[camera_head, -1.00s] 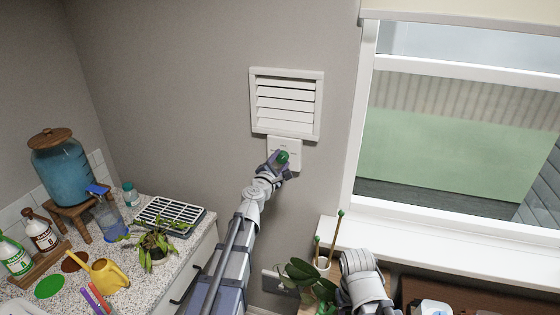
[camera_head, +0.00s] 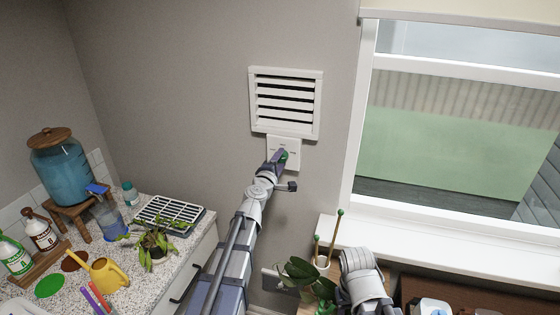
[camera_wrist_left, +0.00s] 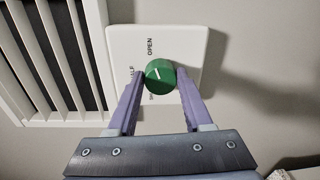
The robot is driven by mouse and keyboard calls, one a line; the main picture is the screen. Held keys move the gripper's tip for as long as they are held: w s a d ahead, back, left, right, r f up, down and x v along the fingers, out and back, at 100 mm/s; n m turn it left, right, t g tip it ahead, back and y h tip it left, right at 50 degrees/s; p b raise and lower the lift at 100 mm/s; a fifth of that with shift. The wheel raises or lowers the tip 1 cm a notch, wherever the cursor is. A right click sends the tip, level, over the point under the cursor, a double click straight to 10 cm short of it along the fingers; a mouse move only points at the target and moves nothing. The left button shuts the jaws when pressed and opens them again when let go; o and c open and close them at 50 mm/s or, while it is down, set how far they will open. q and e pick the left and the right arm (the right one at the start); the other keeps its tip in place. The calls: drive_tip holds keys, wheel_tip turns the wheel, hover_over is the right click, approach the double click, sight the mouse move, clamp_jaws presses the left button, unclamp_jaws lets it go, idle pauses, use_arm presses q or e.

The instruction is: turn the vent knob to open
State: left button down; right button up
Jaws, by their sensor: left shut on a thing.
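The green vent knob (camera_head: 285,155) sits on a white wall plate (camera_head: 291,164) below the vent. In the left wrist view the round knob (camera_wrist_left: 159,77) has a short white pointer line, and the plate (camera_wrist_left: 185,45) shows the word OPEN above the knob. HALF shows at its left, and a third label is partly hidden. My left gripper (camera_wrist_left: 160,73) is shut on the knob, one finger on each side. In the head view this gripper (camera_head: 280,157) partly covers the knob. The white vent (camera_head: 287,102) has tilted slats with dark gaps between them.
A window (camera_head: 460,130) is at right. My right arm shows at bottom centre, its gripper out of view. The wall around the vent is clear.

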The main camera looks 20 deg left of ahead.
idle(0.4)
use_arm(q)
drive_tip(key=shift+c, duration=1.6)
unclamp_jaws()
drive_tip(key=shift+s, duration=0.1)
drive_tip(key=s, duration=0.7)
drive_tip(key=shift+s+a+r, duration=0.15)
drive_tip(key=shift+s, duration=0.15)
